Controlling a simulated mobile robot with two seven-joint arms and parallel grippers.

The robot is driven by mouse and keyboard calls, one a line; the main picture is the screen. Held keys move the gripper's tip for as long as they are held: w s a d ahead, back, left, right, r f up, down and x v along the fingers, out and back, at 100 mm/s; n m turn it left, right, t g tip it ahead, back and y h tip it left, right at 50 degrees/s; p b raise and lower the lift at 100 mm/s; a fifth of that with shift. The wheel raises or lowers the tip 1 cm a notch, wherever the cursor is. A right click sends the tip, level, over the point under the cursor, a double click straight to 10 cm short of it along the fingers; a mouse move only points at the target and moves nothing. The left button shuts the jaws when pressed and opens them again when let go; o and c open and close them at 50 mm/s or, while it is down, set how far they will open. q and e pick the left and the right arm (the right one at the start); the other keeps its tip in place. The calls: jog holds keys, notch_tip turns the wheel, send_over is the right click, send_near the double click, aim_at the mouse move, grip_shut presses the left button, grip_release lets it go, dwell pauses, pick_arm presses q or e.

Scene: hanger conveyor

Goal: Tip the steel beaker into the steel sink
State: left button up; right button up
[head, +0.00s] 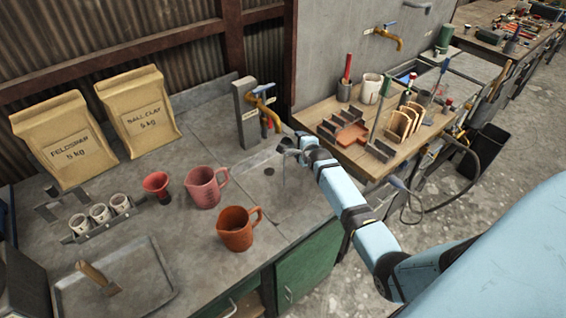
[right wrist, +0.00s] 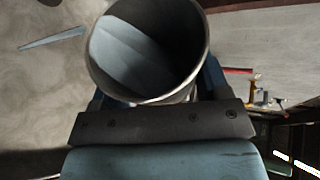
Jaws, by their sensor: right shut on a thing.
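My right gripper (head: 291,150) is at the end of the arm from the right, over the grey sink area beside the brass tap. It is shut on the steel beaker, a grey metal cylinder that shows large in the right wrist view (right wrist: 148,50), its open mouth toward the camera. I cannot tell whether anything is in it; a pale patch inside may be a reflection. In the head view the beaker is mostly hidden by the gripper, and its tilt is unclear. The steel sink (head: 256,192) is a grey surface with a dark drain hole. My left gripper is not in view.
A wooden bench (head: 330,105) with tools lies to the right. Two paper sacks lean on the back wall.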

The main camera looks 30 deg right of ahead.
jog(key=shift+a+f+n+h, duration=0.1)
jog(key=shift+a+n+h, duration=0.05)
jog(key=shift+n+h, duration=0.2)
jog(key=shift+f, duration=0.1)
dwell(0.6)
jog(key=shift+a+f+n+t+h+b, duration=0.15)
jog(key=shift+n+t+h+b, duration=0.1)
jog(key=shift+n+t+b, duration=0.1)
dwell(0.5)
